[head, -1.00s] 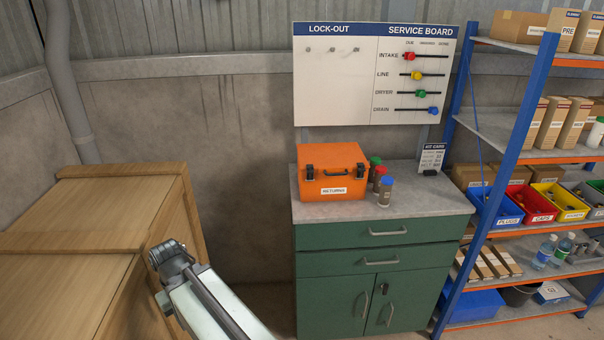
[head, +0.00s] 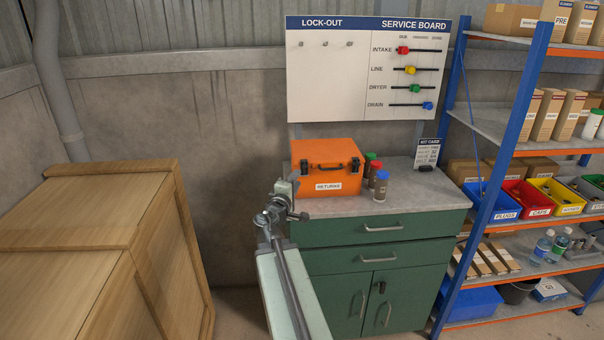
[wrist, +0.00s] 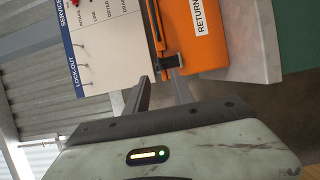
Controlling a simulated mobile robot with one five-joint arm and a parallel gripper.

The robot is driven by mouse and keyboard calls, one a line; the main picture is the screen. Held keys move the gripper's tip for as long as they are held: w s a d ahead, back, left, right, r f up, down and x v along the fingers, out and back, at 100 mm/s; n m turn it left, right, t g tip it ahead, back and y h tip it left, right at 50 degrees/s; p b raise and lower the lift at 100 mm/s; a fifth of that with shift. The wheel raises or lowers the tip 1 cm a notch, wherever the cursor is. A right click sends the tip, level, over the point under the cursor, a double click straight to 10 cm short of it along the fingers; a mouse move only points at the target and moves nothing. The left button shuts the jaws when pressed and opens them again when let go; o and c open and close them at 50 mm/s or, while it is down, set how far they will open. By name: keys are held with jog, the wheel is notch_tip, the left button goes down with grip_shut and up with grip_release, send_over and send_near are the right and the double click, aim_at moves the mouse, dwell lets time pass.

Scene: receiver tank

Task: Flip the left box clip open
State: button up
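An orange box (head: 310,153) labelled RETURNS stands on the grey top of a green cabinet. Its lid is down, with a dark handle in front. The left box clip (head: 308,170) is dark and sits near the front left edge; its exact position is too small to tell. The right clip (head: 355,164) shows beyond the label. My gripper (head: 290,188) is just left of and in front of the box. In the wrist view my gripper (wrist: 161,77) has its fingers apart and empty, with the left clip (wrist: 173,61) just beyond the tips, nearer the right finger.
Several small bottles (head: 380,186) stand right of the box. A kit card (head: 427,153) stands at the counter's back right. A wooden crate (head: 80,230) fills the left floor. A blue-framed shelf (head: 515,120) stands at right. The service board (head: 365,70) hangs behind.

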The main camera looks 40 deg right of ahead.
aim_at(304, 168)
jog(key=x, duration=0.7)
jog(key=shift+w+d, duration=0.25)
jog(key=shift+d, duration=0.1)
grip_shut()
